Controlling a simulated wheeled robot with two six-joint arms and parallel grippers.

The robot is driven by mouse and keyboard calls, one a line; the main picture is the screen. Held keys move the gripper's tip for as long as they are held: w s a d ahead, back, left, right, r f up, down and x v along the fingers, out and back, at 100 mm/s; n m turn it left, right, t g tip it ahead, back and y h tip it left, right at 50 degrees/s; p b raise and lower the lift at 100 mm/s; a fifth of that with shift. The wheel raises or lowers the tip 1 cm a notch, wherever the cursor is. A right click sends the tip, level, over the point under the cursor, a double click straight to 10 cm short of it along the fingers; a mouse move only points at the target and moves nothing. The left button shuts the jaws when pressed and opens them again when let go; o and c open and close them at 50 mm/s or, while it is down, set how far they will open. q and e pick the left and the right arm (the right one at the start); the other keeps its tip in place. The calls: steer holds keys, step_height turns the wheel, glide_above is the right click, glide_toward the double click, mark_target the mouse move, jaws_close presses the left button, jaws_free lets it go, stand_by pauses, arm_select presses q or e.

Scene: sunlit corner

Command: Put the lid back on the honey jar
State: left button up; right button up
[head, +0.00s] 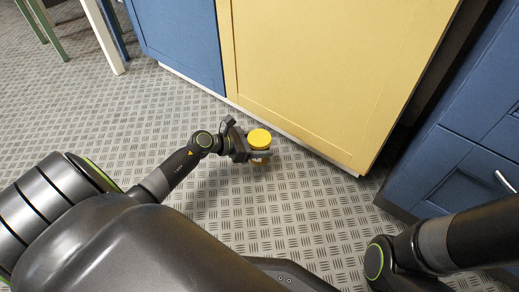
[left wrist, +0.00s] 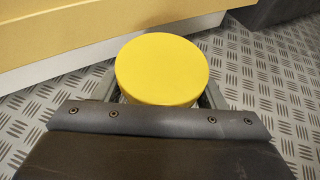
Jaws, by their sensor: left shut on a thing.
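The honey jar (head: 261,162) is small and amber with a pale label, and stands upright between the fingers of my left gripper (head: 262,154). The round yellow lid (head: 259,138) sits level on top of the jar; whether it is fully seated I cannot tell. In the left wrist view the lid (left wrist: 162,68) shows from above and hides most of the jar. My left gripper (left wrist: 160,97) is shut on the jar's body, just below the lid. Whether the jar touches the floor is unclear. My right arm shows at the lower right, but its gripper is out of view.
The patterned metal floor (head: 310,215) is clear around the jar. A yellow cabinet (head: 325,75) stands close behind it, with a blue cabinet (head: 180,40) to its left and blue drawers (head: 460,150) on the right. Furniture legs (head: 103,35) stand at the upper left.

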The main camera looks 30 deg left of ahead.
arm_select(q)
steer(key=shift+r, duration=0.1)
step_height(320, 180, down, 4)
steer(key=b, duration=0.3)
steer(key=shift+r, duration=0.15)
stand_by(0.3)
steer(key=o, duration=1.9)
steer(key=shift+f, duration=0.2)
